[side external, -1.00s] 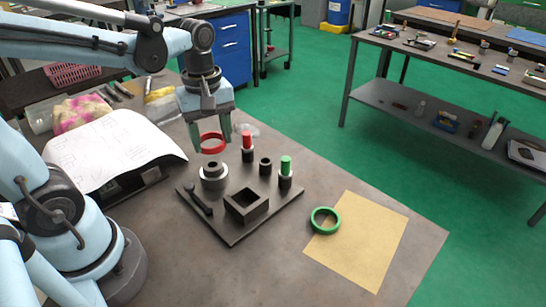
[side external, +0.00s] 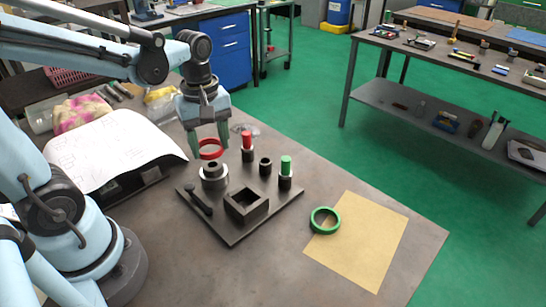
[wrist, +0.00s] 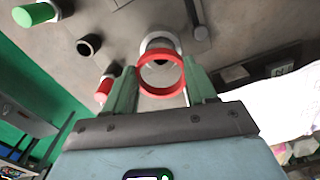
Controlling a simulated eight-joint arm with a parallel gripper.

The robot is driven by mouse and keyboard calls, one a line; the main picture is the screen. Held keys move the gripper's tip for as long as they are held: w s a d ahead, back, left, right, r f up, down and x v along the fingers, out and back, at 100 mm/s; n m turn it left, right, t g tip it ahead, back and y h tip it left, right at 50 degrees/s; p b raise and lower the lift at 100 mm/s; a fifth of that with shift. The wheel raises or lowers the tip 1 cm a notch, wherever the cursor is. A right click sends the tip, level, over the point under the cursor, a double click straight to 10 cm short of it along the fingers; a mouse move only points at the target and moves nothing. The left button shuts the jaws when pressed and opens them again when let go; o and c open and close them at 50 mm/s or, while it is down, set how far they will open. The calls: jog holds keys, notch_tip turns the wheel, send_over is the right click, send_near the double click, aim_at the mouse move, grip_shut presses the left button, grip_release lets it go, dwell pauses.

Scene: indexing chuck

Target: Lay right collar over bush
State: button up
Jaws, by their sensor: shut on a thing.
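My gripper (side external: 208,146) is shut on the red collar (side external: 211,155), a ring held between its green fingers. The wrist view shows the red collar (wrist: 161,57) with the gripper fingers (wrist: 160,88) on both sides of it. The collar is in the air above and slightly behind the round grey bush (side external: 214,178) on the dark fixture plate (side external: 233,236). In the wrist view the bush (wrist: 158,42) shows partly behind the ring. A green collar (side external: 325,221) lies at the left edge of the tan sheet (side external: 372,245).
The plate also carries a red-topped post (side external: 247,147), a green-topped post (side external: 286,170), a small dark ring (side external: 265,166), a square socket block (side external: 246,206) and a lever (side external: 198,201). A curved white paper sheet (side external: 110,148) lies to the left.

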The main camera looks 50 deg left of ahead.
aim_at(212, 158)
jog(key=shift+f, duration=2.3)
jog(key=o, duration=1.1)
notch_tip(212, 158, up, 12)
